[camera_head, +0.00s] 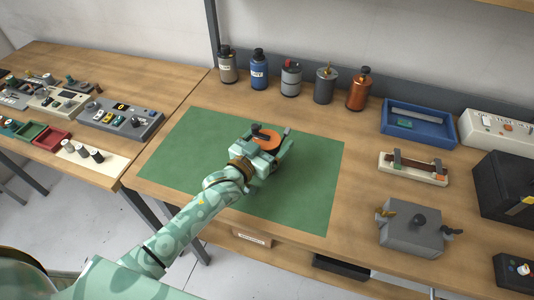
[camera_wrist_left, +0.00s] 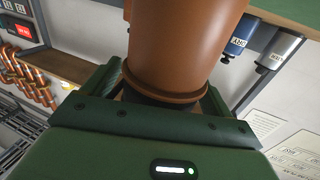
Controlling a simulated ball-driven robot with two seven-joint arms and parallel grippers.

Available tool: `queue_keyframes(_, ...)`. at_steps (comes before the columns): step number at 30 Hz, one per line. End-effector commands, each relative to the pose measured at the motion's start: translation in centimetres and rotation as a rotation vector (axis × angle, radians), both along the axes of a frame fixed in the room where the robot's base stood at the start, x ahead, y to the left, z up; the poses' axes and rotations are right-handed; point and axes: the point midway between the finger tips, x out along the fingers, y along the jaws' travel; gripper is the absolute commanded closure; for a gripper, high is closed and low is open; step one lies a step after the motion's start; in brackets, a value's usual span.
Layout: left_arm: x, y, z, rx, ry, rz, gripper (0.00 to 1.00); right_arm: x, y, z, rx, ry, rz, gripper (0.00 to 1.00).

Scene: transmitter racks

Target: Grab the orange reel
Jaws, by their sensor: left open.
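The orange reel (camera_head: 268,136) is on the green mat (camera_head: 305,195) in the head view, partly hidden by my left gripper (camera_head: 270,148). In the left wrist view the reel (camera_wrist_left: 182,45) looks like a large orange-brown cylinder with a rim at its near end, filling the upper middle. The green jaws of my left gripper (camera_wrist_left: 160,95) are open, one on each side of the reel's near end. I cannot tell whether they touch it. My right gripper is not in view.
Several bottles and cans, including a copper one (camera_head: 359,89), line the back of the bench. A blue tray (camera_head: 418,124), a fuse holder (camera_head: 413,168) and a grey box (camera_head: 411,232) stand to the right. The mat around the reel is clear.

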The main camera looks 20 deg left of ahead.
Motion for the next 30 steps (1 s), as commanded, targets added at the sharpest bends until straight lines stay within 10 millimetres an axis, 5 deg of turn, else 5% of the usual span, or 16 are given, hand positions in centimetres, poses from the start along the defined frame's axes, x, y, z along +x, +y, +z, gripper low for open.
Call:
queue_keyframes(8,0.3,-0.1,0.0,0.000,0.000,0.000,0.17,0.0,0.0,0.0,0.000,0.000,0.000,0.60)
queue_keyframes(14,0.3,-0.1,0.0,0.000,0.000,0.000,0.73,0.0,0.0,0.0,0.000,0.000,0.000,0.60)
queue_keyframes(15,0.4,-0.1,0.1,-0.001,-0.002,0.000,0.75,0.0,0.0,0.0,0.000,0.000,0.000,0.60)
queue_keyframes(23,0.4,-0.1,0.3,-0.001,-0.002,0.000,0.75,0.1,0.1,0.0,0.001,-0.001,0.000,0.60)
queue_keyframes(30,0.4,-0.1,3.2,-0.002,-0.006,-0.001,0.75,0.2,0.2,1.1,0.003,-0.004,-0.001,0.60)
